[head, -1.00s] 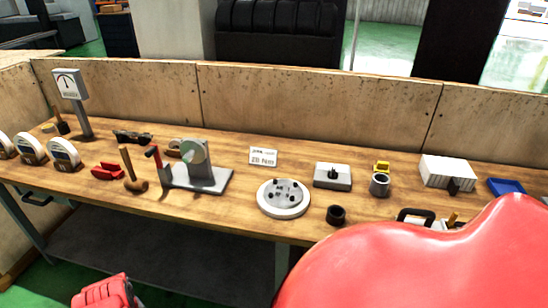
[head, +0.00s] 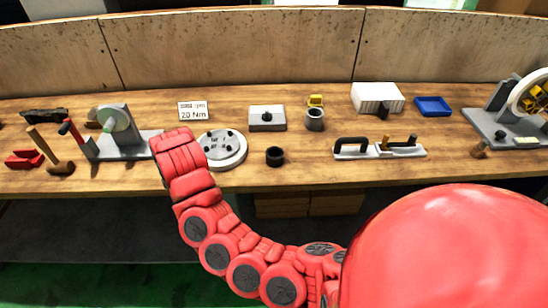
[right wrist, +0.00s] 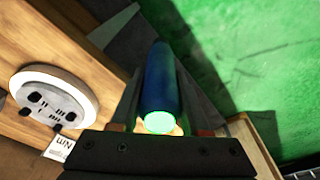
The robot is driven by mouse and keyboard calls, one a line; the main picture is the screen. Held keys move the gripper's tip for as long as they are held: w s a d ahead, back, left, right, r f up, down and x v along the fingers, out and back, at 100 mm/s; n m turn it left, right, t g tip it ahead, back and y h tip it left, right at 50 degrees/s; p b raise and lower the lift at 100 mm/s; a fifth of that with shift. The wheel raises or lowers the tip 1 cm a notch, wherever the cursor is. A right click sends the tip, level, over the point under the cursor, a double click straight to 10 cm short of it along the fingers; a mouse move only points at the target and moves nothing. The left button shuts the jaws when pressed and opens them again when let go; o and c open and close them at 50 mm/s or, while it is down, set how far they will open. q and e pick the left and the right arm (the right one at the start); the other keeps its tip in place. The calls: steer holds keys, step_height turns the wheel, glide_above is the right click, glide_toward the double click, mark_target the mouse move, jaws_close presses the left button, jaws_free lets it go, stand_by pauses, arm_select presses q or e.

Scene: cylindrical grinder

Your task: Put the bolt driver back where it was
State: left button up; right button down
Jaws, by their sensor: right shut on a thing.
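The bolt driver (right wrist: 160,82) shows in the right wrist view as a blue cylinder with a pale green end towards the camera. My right gripper (right wrist: 160,105) is shut on it, with a grey finger on each side. Its far end is hard to make out against the green floor. In the head view I cannot make out the right gripper or the driver. My left gripper is not in view. A round pale plate with dark fittings (head: 226,153) lies on the workbench (head: 320,177); it also shows in the right wrist view (right wrist: 80,86), left of the driver.
A torque sign (head: 193,110) stands behind the plate. A grey-wheeled stand (head: 121,135) is left, a machine (head: 500,128) right.

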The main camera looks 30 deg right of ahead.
steer(key=w+d+r+n, duration=0.2)
steer(key=w+d+r, duration=0.2)
steer(key=w+d, duration=0.8)
steer(key=s+d+r+m, duration=0.1)
steer(key=s+d+r, duration=0.1)
steer(key=d, duration=0.5)
steer(key=s+d+r, duration=0.2)
steer(key=d+r, duration=0.1)
steer(key=d, duration=0.4)
steer(key=s+d+r+m, duration=0.1)
steer(key=s+d+r, duration=0.1)
steer(key=d, duration=0.6)
step_height(320, 180, down, 10)
steer(key=p, duration=0.3)
steer(key=shift+a+f, duration=0.15)
steer(key=shift+a, duration=0.05)
steer(key=shift+c, duration=1.9)
jaws_free()
steer(key=shift+r+p, duration=0.25)
steer(key=shift+p, duration=0.05)
